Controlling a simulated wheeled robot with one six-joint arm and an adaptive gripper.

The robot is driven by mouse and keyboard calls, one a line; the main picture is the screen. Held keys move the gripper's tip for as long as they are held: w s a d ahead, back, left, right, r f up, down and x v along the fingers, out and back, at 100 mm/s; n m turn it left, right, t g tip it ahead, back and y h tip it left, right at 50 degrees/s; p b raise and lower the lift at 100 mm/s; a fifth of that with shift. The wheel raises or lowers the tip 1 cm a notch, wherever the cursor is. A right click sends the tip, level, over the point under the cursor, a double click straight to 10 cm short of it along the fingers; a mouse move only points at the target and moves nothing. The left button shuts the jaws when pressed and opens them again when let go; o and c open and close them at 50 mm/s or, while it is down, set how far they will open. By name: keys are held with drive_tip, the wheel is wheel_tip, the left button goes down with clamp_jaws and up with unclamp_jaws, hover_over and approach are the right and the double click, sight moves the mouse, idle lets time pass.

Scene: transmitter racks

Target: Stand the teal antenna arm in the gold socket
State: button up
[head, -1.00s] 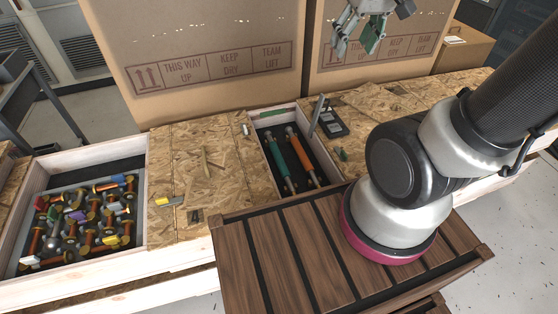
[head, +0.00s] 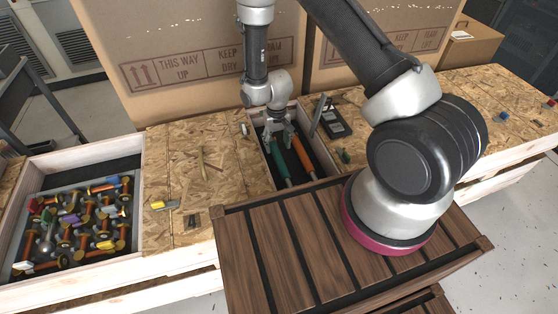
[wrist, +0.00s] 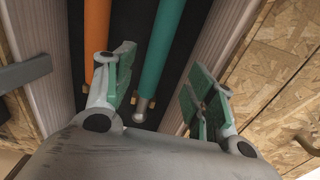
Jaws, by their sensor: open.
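The teal antenna arm (head: 281,164) lies in the narrow black-floored bay of the wooden crate, left of an orange rod. In the wrist view the teal arm (wrist: 163,50) runs between my fingers and ends in a rounded metal tip. My gripper (head: 278,141) is open over the far end of the bay. In the wrist view the fingers of my gripper (wrist: 163,92) stand apart on either side of the teal arm, not closed on it. I cannot tell how far down they reach. I cannot single out the gold socket; several gold-ended pieces lie in the left tray.
The orange rod (head: 304,152) lies close beside the teal arm. Pale bay walls (wrist: 215,55) stand near my fingers. The left tray (head: 79,180) holds several mixed pieces. Chipboard (head: 185,150) with small scraps lies between. A black device (head: 336,123) lies right of the bay.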

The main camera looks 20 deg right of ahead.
sight(279, 157)
drive_tip(key=f, duration=0.5)
drive_tip(key=s+f, duration=0.1)
drive_tip(key=f, duration=0.1)
drive_tip(key=shift+d+f, duration=0.25)
drive_tip(key=shift+f, duration=0.15)
drive_tip(key=shift+c, duration=0.4)
clamp_jaws()
drive_tip(key=shift+r, duration=0.15)
